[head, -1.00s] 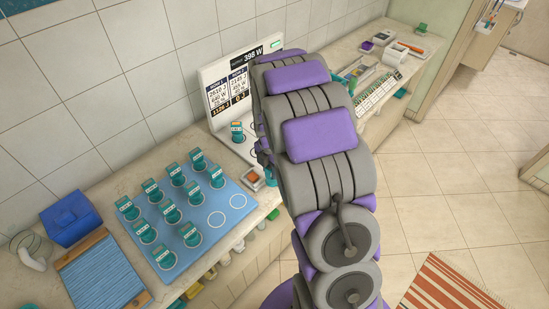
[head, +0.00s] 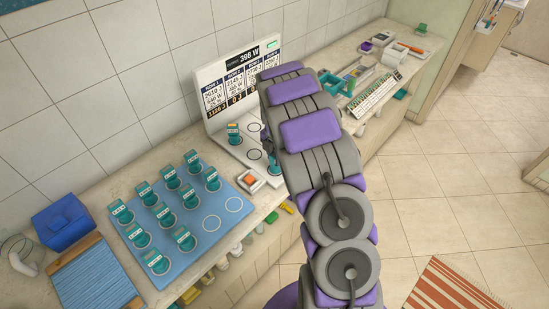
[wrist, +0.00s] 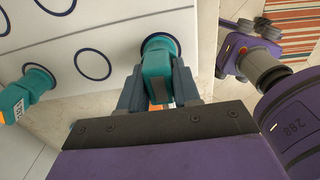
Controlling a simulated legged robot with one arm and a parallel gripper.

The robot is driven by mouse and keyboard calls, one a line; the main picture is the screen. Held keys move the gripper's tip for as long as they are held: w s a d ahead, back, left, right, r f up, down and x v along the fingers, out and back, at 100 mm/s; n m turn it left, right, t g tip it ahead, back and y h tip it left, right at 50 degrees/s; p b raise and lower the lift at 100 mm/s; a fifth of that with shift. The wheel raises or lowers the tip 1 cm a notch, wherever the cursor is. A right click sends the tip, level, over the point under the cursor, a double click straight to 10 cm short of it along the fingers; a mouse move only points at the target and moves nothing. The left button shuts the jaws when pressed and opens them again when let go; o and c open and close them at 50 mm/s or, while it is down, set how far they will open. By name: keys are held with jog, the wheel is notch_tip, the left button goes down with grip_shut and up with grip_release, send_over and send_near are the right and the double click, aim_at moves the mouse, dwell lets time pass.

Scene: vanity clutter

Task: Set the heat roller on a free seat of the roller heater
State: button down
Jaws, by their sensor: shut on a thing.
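My gripper (wrist: 158,84) is shut on a teal heat roller (wrist: 155,66) in the wrist view. The roller's far end overlaps a dark ring at the edge of the white roller heater (wrist: 118,30); I cannot tell whether it touches the surface. Another teal roller (wrist: 14,100) stands on a ring at the left. In the head view the heater (head: 222,132) has a display panel behind it. A seated roller (head: 233,131) is at its left, and the held roller (head: 273,168) is at its front right, partly hidden by my arm.
A blue mat (head: 205,237) with several teal rollers and some empty rings lies left of the heater. A small box with an orange top (head: 250,180) sits close to the heater's front.

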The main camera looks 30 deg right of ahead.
jog(key=shift+d+f, duration=0.1)
jog(key=shift+d, duration=0.2)
jog(key=c, duration=1.3)
grip_release()
jog(key=shift+a, duration=0.35)
jog(key=o, duration=0.5)
jog(key=shift+a, duration=0.4)
jog(key=shift+d, duration=0.45)
jog(key=shift+d+r, duration=0.1)
jog(key=shift+r, duration=0.1)
jog(key=r, duration=0.3)
jog(key=r+p, duration=0.1)
jog(key=r, duration=0.3)
jog(key=r+p, duration=0.1)
jog(key=r, duration=0.2)
jog(key=shift+a+r, duration=0.2)
jog(key=shift+a, duration=0.2)
jog(key=s+a+r+m, duration=0.5)
jog(key=s+r+m, duration=0.1)
jog(key=s, duration=0.3)
jog(key=s+a+r+m, duration=0.5)
jog(key=s+r, duration=0.1)
jog(key=s, duration=0.4)
jog(key=s+a+m+g, duration=0.1)
jog(key=s+a+m, duration=0.2)
jog(key=s, duration=0.7)
jog(key=s+a+m, duration=0.3)
jog(key=s+m, duration=0.5)
jog(key=s, duration=0.3)
jog(key=shift+g, duration=0.4)
